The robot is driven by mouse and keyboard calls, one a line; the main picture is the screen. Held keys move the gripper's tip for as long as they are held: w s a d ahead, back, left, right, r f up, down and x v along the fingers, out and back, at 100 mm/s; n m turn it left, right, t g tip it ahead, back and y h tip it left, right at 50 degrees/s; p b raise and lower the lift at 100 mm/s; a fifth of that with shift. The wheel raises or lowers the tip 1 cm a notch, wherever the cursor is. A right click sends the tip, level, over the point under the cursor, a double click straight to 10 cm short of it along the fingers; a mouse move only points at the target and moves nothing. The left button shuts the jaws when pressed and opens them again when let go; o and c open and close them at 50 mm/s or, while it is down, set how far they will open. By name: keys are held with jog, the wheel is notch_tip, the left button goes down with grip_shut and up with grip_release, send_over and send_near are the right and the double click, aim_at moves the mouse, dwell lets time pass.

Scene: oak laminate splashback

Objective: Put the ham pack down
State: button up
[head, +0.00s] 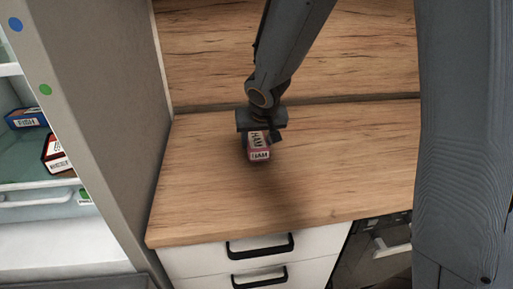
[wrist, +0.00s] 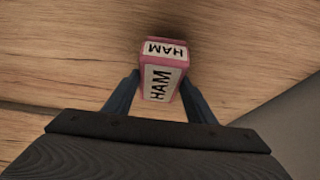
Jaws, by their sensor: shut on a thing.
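The ham pack (head: 259,153) is a small pink box with white labels reading HAM. My gripper (head: 259,138) is shut on it over the wooden counter (head: 200,190). In the wrist view the ham pack (wrist: 163,75) sits between the two fingers of my gripper (wrist: 160,95), its labelled faces toward the camera. A dark shadow lies on the counter around and in front of the pack. I cannot tell whether the pack's underside touches the counter.
An open fridge on the left holds a blue FISH pack (head: 27,118) and a dark-red and white pack (head: 56,153) on a shelf. White drawers (head: 262,256) with black handles are below the counter. The counter around the pack is clear.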

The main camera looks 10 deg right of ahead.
jog(key=shift+f+b, duration=0.3)
jog(key=shift+f, duration=0.45)
jog(key=shift+f, duration=0.15)
jog(key=o, duration=1.2)
